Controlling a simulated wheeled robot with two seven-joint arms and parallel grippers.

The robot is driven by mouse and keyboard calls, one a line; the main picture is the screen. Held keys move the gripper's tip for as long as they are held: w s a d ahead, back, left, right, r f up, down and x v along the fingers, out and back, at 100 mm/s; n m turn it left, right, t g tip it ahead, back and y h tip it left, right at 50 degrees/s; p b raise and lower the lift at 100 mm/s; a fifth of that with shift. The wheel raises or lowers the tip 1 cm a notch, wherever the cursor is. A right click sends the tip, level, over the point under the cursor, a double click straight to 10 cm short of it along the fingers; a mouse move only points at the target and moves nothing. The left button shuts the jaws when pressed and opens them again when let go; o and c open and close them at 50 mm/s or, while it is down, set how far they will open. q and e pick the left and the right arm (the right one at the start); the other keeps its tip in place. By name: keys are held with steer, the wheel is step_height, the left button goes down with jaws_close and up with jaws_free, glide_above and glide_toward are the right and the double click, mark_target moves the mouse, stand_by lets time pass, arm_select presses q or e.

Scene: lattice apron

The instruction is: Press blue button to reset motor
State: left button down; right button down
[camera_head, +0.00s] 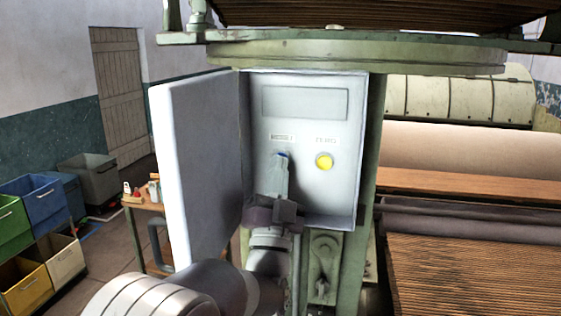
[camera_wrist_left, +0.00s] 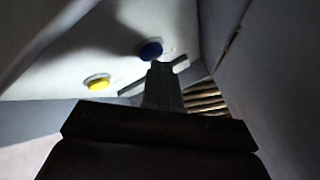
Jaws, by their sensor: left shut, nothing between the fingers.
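The control box (camera_head: 304,101) is mounted on the green machine column, with its door (camera_head: 200,165) swung open to the left. On its panel the blue button (camera_head: 282,155) is mostly hidden behind my left gripper (camera_head: 283,160). The blue button also shows in the left wrist view (camera_wrist_left: 150,49), just beyond the shut fingertips (camera_wrist_left: 157,66); I cannot tell whether they touch it. A yellow button (camera_head: 324,161) sits to its right in the head view and also shows in the left wrist view (camera_wrist_left: 97,83). My left gripper is shut and empty. My right gripper is not in view.
The open door stands close to the left of my left arm. Rollers (camera_head: 470,150) and a slatted bed (camera_head: 470,270) lie to the right. A small wooden table (camera_head: 146,204) and several coloured bins (camera_head: 45,205) stand at the left.

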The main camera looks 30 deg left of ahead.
arm_select(q)
steer(key=shift+w, duration=0.3)
stand_by(0.4)
steer(key=shift+b, duration=0.3)
steer(key=shift+s+d+b, duration=0.15)
steer(key=shift+s+b, duration=0.55)
steer(key=shift+s, duration=0.2)
steer(key=s, duration=0.2)
steer(key=s+d, duration=0.1)
steer(key=s, duration=0.1)
steer(key=shift+s, duration=0.4)
